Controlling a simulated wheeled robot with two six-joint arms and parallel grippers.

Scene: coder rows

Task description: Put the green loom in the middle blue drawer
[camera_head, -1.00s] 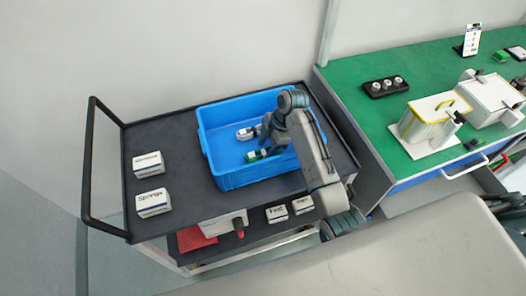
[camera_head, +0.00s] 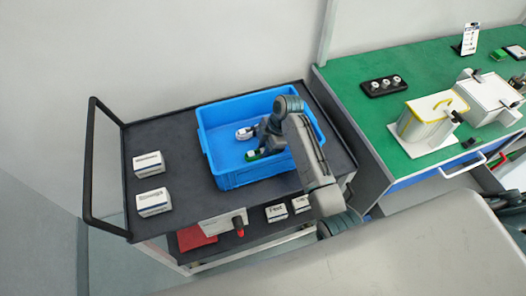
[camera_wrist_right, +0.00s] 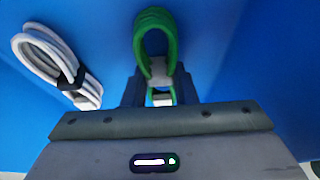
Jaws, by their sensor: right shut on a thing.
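The green loom (camera_head: 254,155) is a small green cable bundle in the blue crate on the black cart. My right gripper (camera_head: 264,146) reaches down into the crate and is shut on it. In the right wrist view the green loom (camera_wrist_right: 155,35) is a looped bundle gripped between the two fingers (camera_wrist_right: 160,92), close to the blue crate floor. I cannot tell whether it touches the floor. A blue drawer front (camera_head: 412,180) shows under the green bench at the right; which drawer it is cannot be told. My left gripper is not in view.
A white loom (camera_head: 245,132) lies beside the green one in the blue crate (camera_head: 230,181). White boxes (camera_head: 149,164) stand on the cart's left side. The green bench (camera_head: 440,66) holds a black tray (camera_head: 384,86) and white and yellow fixtures (camera_head: 428,116).

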